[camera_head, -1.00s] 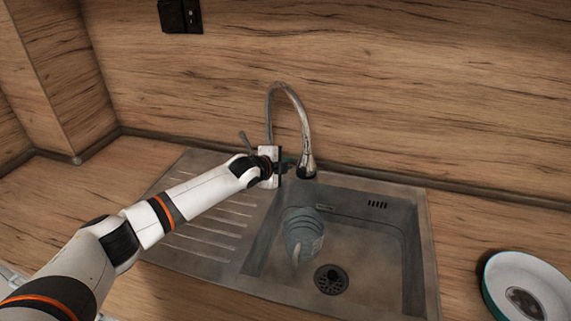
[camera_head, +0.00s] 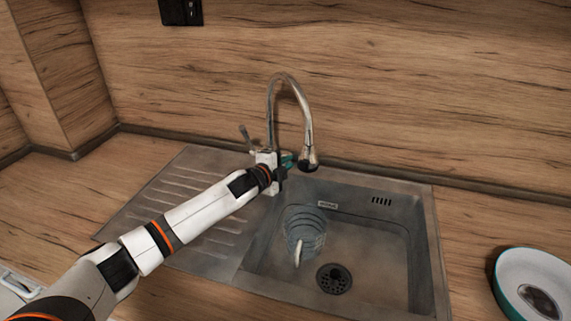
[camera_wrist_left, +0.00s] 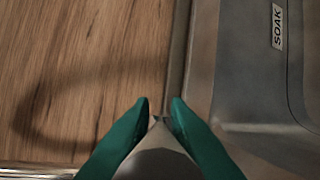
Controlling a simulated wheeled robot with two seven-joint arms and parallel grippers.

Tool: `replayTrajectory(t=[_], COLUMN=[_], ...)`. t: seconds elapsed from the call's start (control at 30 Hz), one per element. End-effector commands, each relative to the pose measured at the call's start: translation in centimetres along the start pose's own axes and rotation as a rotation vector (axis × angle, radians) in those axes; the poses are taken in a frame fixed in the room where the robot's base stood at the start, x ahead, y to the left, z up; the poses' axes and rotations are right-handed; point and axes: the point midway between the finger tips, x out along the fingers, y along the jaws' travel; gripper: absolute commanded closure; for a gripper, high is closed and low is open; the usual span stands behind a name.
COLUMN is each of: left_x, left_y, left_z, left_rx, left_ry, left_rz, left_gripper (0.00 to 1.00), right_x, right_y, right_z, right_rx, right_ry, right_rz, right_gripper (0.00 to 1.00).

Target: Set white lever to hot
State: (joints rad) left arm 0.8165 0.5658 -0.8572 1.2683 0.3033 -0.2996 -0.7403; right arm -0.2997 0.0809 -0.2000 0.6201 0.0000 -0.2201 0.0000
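The tap (camera_head: 277,105) is a curved metal gooseneck behind the sink. A slim light-grey lever (camera_head: 244,133) sticks up at the left of its base and leans left; the link between them is partly hidden by my left wrist. My left gripper (camera_head: 290,160), with teal fingers, is at the tap's base, right of the lever. In the left wrist view its fingertips (camera_wrist_left: 159,106) stand a little apart. A grey tapered form (camera_wrist_left: 156,150) shows between the fingers; I cannot tell what it is or whether they touch it. My right gripper is not in view.
The steel sink (camera_head: 425,240) holds a ribbed grey-blue cup (camera_head: 304,228) lying near the drain (camera_head: 334,279). A white and teal bowl (camera_head: 532,270) stands on the counter at right. A dark socket (camera_head: 181,12) is on the wall. The counter at left is clear.

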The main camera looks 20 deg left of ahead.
Motion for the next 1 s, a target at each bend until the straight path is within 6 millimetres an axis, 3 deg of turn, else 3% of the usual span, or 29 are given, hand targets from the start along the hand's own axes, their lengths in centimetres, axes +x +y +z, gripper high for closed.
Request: replayTrajectory(t=[0.03, 0.1, 0.53, 1.0], left_x=[0.0, 0.0, -0.8, -9.0], left_y=[-0.1, -0.1, -0.1, -0.2], left_z=[0.0, 0.0, -0.1, -0.1], left_rx=[0.000, 0.000, 0.000, 0.002], left_ry=[0.000, 0.000, 0.000, 0.000], left_rz=[-0.001, -0.001, -0.001, -0.003], left_gripper=[0.76, 0.65, 0.64, 0.64], right_x=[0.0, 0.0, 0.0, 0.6], right_y=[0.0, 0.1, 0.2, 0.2], right_z=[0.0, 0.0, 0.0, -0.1], right_rx=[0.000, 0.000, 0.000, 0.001], right_ry=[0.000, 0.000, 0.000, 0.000], right_rz=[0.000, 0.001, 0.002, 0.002], right_gripper=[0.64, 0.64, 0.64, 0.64])
